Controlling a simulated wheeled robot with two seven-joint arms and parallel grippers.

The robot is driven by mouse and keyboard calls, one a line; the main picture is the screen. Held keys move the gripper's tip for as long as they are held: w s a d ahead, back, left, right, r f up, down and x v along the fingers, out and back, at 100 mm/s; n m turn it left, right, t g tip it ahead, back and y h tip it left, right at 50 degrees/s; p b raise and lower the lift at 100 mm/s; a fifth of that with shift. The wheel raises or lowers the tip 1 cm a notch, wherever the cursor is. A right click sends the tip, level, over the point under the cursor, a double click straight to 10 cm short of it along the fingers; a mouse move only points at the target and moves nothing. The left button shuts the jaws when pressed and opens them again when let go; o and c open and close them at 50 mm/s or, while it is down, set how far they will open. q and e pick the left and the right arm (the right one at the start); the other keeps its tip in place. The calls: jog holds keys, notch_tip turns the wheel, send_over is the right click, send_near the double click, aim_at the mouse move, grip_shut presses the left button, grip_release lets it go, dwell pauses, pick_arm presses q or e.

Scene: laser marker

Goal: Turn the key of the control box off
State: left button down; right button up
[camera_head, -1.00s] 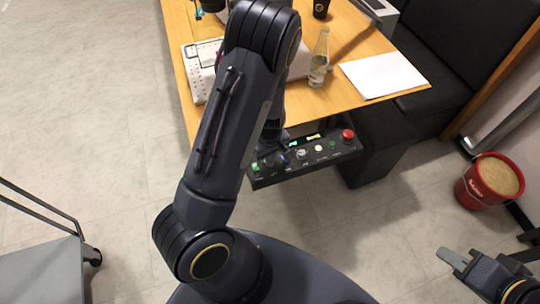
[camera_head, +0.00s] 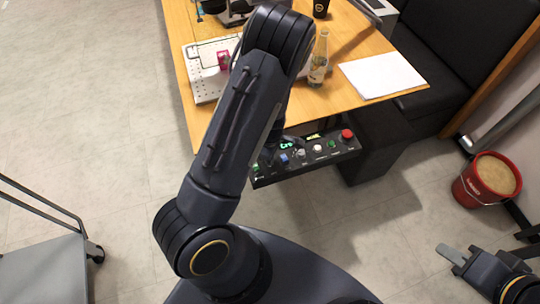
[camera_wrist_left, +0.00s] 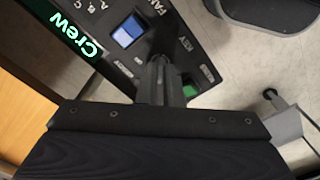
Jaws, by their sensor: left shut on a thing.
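The black control box (camera_head: 335,158) hangs at the table's front edge, with a red knob (camera_head: 347,134), several buttons and a lit green display (camera_head: 286,146). In the left wrist view, its panel shows the "Crew" display (camera_wrist_left: 62,28), a blue button (camera_wrist_left: 127,31) and a green button (camera_wrist_left: 189,91). My left gripper (camera_wrist_left: 160,75) is shut at the panel between these buttons, beside a label that seems to read KEY. The key is hidden between its fingers. In the head view my left arm covers that gripper. My right gripper (camera_head: 452,256) is low at the right, away from the box.
A glass bottle (camera_head: 319,58), white paper (camera_head: 383,75) and a white perforated board (camera_head: 204,84) with a pink piece (camera_head: 223,60) are on the wooden table (camera_head: 333,100). A red bucket (camera_head: 486,180) stands at right, a grey cart (camera_head: 45,270) at left. Floor between is clear.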

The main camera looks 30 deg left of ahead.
dwell(0.3)
pick_arm(q)
jog(key=c, duration=1.6)
grip_release()
jog(key=shift+r+p, duration=0.55)
jog(key=shift+r, duration=3.4)
